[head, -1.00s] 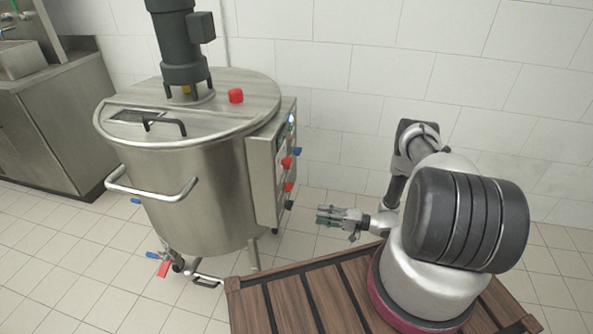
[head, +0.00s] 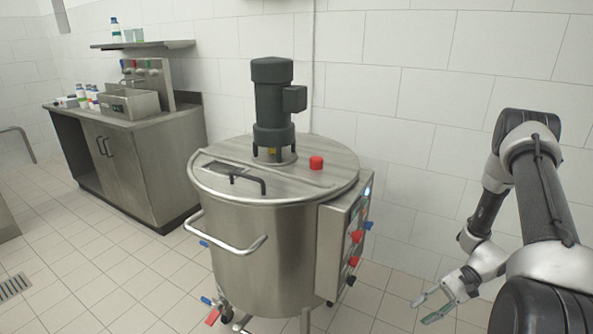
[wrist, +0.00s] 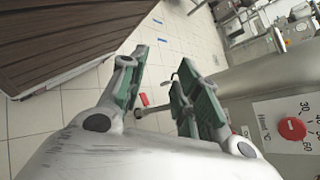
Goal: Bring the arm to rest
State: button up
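My gripper (head: 437,304) is at the lower right in the head view, to the right of the steel mixing tank and apart from it. In the wrist view my gripper (wrist: 155,92) shows its two green-padded fingers spread apart, with nothing between them but the floor and a red valve handle farther off. My arm is bent at the right side of the head view, with the gripper hanging low over the tiled floor.
The steel tank (head: 262,240) with a dark motor (head: 271,100) and a control box (head: 343,240) with knobs stands left of my gripper. A steel counter (head: 125,160) with a sink is farther left. Tiled floor (head: 130,280) lies open between. A dark slatted wooden surface (wrist: 70,40) shows in the wrist view.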

jog(key=s+d+r+n+h, duration=0.2)
jog(key=r+h, duration=0.3)
jog(key=r, duration=0.8)
jog(key=s+d+r+n+h, duration=0.2)
jog(key=d+r+h, duration=0.15)
jog(key=r, duration=0.95)
jog(key=s+a+r+n+t+h, duration=0.1)
jog(key=s+a+r+n+t, duration=0.1)
jog(key=r, duration=0.6)
jog(key=s+a+r+n+t+h, duration=0.2)
jog(key=s+r+t, duration=0.3)
jog(key=r, duration=0.4)
jog(key=shift+s+t, duration=0.3)
jog(key=shift+t, duration=0.3)
jog(key=shift+r+h, duration=0.1)
jog(key=shift+h, duration=0.15)
